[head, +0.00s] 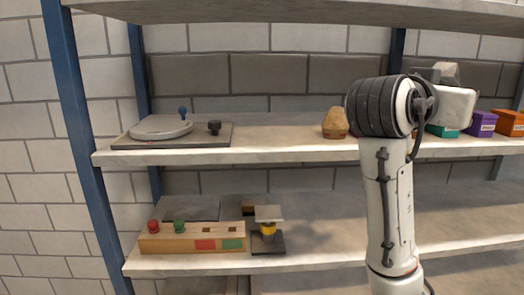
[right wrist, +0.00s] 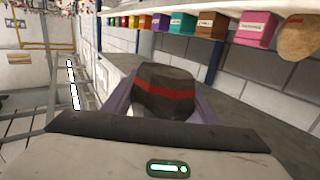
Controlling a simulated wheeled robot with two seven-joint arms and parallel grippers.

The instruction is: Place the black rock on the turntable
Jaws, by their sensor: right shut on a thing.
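The black rock (right wrist: 166,92) has a red band across it and sits between the two fingers of my right gripper (right wrist: 165,100) in the right wrist view. That gripper is shut on it. In the head view the rock and the right gripper's fingers are hidden or out of sight. The turntable (head: 160,128) is a pale round disc on a dark base with a blue knob, at the left end of the upper shelf. My left gripper is not in view.
A tan lump (head: 335,123) stands mid-shelf, also at the right of the right wrist view (right wrist: 299,38). Coloured labelled boxes (head: 482,123) line the shelf's right. The lower shelf holds a wooden block (head: 190,238) with knobs and a yellow-topped device (head: 268,230). The upper shelf between turntable and lump is clear.

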